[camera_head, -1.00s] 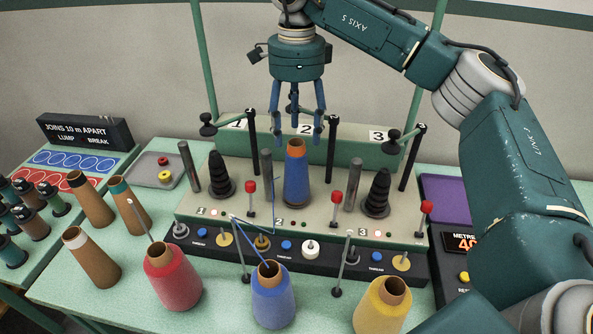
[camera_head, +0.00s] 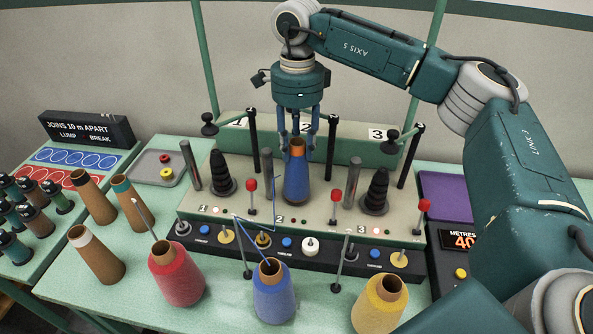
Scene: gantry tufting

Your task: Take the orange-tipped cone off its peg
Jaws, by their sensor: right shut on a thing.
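The orange-tipped cone (camera_head: 297,180) is wound with blue yarn and stands upright at position 2, in the middle of the machine. Its peg is hidden inside it. My right gripper (camera_head: 297,155) comes down from above and is shut on the cone's orange top, with fingers on both sides. The cone's foot appears to be still at the deck. My left gripper is not in view.
Black pegs (camera_head: 221,175) (camera_head: 376,193) stand bare on either side. Grey posts, black guide posts and red-knobbed levers (camera_head: 335,205) crowd around the cone. Red (camera_head: 176,274), blue (camera_head: 274,295) and yellow (camera_head: 380,304) yarn cones stand in front. A grey tray (camera_head: 150,177) is at the left.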

